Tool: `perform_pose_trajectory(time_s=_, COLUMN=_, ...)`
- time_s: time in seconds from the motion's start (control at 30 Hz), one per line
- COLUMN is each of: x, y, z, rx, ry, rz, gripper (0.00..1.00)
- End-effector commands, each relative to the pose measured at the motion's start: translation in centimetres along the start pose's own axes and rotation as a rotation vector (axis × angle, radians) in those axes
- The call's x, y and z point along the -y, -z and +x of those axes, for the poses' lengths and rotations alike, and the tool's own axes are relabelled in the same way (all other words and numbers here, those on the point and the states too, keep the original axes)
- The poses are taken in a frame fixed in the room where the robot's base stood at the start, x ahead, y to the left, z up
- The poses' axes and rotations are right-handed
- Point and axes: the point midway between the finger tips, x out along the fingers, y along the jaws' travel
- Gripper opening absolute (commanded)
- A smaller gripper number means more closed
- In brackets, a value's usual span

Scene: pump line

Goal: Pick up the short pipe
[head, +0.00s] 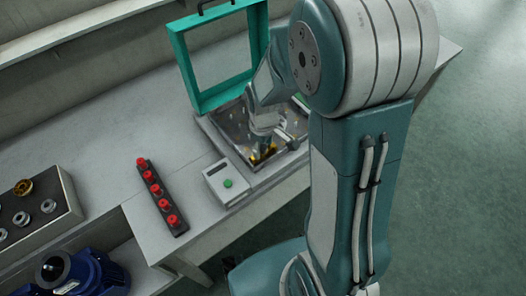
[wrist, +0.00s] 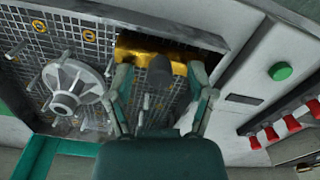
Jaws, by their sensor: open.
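My gripper (wrist: 160,76) is open, its two fingers spread apart over the mesh-floored tray (wrist: 30,112). Between the fingertips is a dark grey rounded piece (wrist: 162,70), with nothing visibly clamped. Just beyond the fingertips a shiny brass-coloured piece (wrist: 150,46) lies along the tray's edge. I cannot tell for sure which of these is the short pipe. In the head view my gripper (head: 264,142) points down into the near corner of the tray, and a yellow patch (head: 258,157) shows just below it. My arm hides part of the tray there.
A grey flanged part (wrist: 72,88), upright pegs and yellow rings (wrist: 90,36) are in the tray left of my gripper. A teal frame lid (head: 190,72) stands open behind. A control box (head: 222,188) with a green button and a red-knobbed strip (head: 158,196) sit left on the bench.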

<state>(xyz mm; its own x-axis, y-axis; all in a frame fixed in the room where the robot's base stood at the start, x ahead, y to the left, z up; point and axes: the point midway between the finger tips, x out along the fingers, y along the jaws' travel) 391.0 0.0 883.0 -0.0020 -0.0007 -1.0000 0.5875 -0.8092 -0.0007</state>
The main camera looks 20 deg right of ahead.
Motion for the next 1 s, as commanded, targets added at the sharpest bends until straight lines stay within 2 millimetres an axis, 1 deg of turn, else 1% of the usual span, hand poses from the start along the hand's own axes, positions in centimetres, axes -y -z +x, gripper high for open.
perform_pose_trajectory(time_s=0.2, x=0.0, y=0.0, z=0.2, rx=-0.001, ry=-0.001, rz=0.0, gripper=0.7)
perform_pose_trajectory(time_s=0.23, x=0.0, y=0.0, z=0.1, rx=-0.001, ry=-0.001, rz=0.0, gripper=0.66)
perform_pose_trajectory(time_s=0.27, x=0.0, y=0.0, z=0.1, rx=-0.001, ry=-0.001, rz=0.0, gripper=0.52)
perform_pose_trajectory(time_s=0.3, x=0.0, y=0.0, z=0.1, rx=-0.001, ry=-0.001, rz=0.0, gripper=0.34)
perform_pose_trajectory(time_s=0.37, x=0.0, y=0.0, z=0.1, rx=-0.001, ry=0.0, rz=0.0, gripper=0.08)
perform_pose_trajectory(time_s=0.4, x=0.0, y=0.0, z=0.1, rx=-0.001, ry=0.0, rz=0.0, gripper=0.0)
perform_pose_trajectory(time_s=0.8, x=0.1, y=-0.1, z=0.1, rx=0.003, ry=0.002, rz=0.0, gripper=0.0)
perform_pose_trajectory(time_s=0.87, x=0.1, y=-0.1, z=-0.1, rx=0.002, ry=0.002, rz=0.0, gripper=0.0)
perform_pose_trajectory(time_s=1.0, x=0.0, y=0.0, z=-1.6, rx=-0.001, ry=-0.001, rz=0.0, gripper=0.0)
